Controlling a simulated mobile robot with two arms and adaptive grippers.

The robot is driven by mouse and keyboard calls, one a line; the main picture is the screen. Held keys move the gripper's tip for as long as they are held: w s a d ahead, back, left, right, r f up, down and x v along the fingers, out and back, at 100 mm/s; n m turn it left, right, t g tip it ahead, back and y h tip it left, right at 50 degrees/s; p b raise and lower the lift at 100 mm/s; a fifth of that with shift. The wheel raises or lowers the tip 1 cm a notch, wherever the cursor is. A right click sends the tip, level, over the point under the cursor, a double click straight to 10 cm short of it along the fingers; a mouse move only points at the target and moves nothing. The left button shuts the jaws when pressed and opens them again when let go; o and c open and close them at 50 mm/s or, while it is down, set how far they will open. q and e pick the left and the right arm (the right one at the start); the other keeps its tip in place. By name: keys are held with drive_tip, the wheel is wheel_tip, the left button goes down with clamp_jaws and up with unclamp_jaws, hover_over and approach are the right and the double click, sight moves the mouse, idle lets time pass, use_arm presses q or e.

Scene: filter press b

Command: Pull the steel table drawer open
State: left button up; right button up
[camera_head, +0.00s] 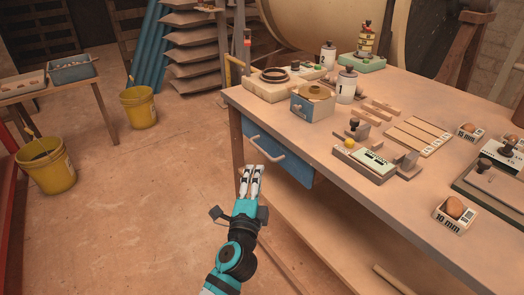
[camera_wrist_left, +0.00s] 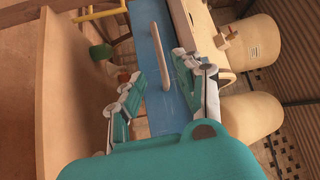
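The steel table drawer (camera_head: 290,167) has a blue front with a pale bar handle (camera_head: 268,150). It sits under the near left edge of the table top and looks shut. In the left wrist view, the blue drawer front (camera_wrist_left: 170,112) runs up the middle, with the curved handle (camera_wrist_left: 162,55) standing out from it. My left gripper (camera_head: 250,169) is in front of and below the handle. In the left wrist view my gripper (camera_wrist_left: 164,80) is open, its fingers apart on either side of the handle's line, holding nothing. My right gripper is not in view.
The table (camera_head: 350,210) carries a small blue box (camera_head: 312,106), jars, wooden blocks and a tray. A lower shelf (camera_head: 285,225) lies beneath. Yellow buckets (camera_head: 138,106) and a side bench (camera_head: 62,88) stand left. The floor left of my arm is clear.

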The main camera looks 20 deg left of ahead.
sight(262, 152)
use_arm(q)
drive_tip(key=w, duration=0.3)
drive_tip(key=w+a+r, duration=0.1)
drive_tip(key=w, duration=0.6)
drive_tip(key=shift+w+a+r, duration=0.15)
drive_tip(key=shift+a, duration=0.05)
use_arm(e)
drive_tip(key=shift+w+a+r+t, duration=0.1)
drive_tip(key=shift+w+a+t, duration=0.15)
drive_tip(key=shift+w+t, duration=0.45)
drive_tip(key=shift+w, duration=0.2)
use_arm(q)
clamp_jaws()
